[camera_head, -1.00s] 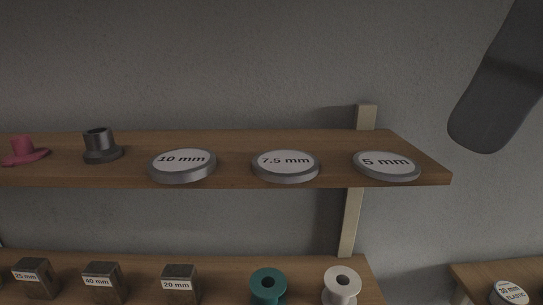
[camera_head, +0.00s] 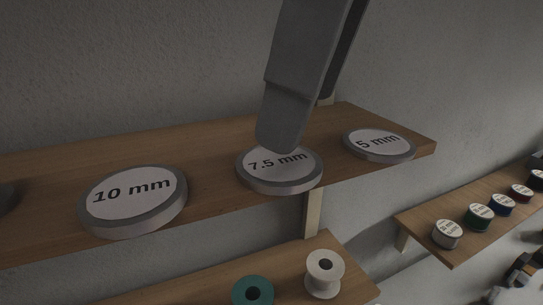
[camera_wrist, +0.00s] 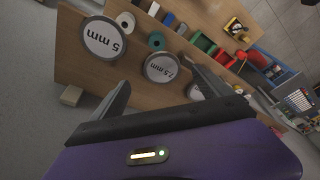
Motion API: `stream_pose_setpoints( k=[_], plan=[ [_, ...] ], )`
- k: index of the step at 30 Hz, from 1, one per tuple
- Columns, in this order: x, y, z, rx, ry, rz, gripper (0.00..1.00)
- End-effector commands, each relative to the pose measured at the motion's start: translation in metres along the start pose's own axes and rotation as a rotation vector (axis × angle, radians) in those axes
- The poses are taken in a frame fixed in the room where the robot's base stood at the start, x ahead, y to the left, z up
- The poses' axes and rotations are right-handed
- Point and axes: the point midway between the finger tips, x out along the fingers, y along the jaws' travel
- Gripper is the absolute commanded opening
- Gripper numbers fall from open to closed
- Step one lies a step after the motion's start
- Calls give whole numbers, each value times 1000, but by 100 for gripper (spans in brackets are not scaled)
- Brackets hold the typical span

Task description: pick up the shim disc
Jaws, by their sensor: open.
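Three round grey discs with white labels lie flat on the upper wooden shelf (camera_head: 215,171): the 10 mm disc (camera_head: 133,198), the 7.5 mm disc (camera_head: 280,172) and the 5 mm disc (camera_head: 379,143). In the wrist view, my gripper (camera_wrist: 160,77) is open and empty, its grey fingers spread. The 7.5 mm disc (camera_wrist: 160,68) shows beyond the gap between them. The 5 mm disc (camera_wrist: 103,38) is to the upper left. Another disc (camera_wrist: 196,92) is partly hidden behind the right finger. In the head view, a grey part of my arm or gripper overlaps the far edge of the 7.5 mm disc; contact cannot be told.
A lower shelf holds a teal spool (camera_head: 253,292) and a white spool (camera_head: 324,272). A side shelf (camera_head: 440,234) at right carries several labelled spools. The wall (camera_head: 120,70) stands close behind the upper shelf. Bare board separates the discs.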

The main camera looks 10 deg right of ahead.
Motion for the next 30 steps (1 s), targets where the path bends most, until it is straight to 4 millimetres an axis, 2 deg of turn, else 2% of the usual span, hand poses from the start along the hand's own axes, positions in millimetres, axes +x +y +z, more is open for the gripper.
stream_pose_setpoints(
  k=[9,13,20,30],
  plan=[
    [38,-3,-4,0,0,-3,89],
    [46,-4,-4,0,1,0,89],
    [47,-3,-4,1,1,0,89],
    [46,-3,-4,1,1,0,22]
  ],
)
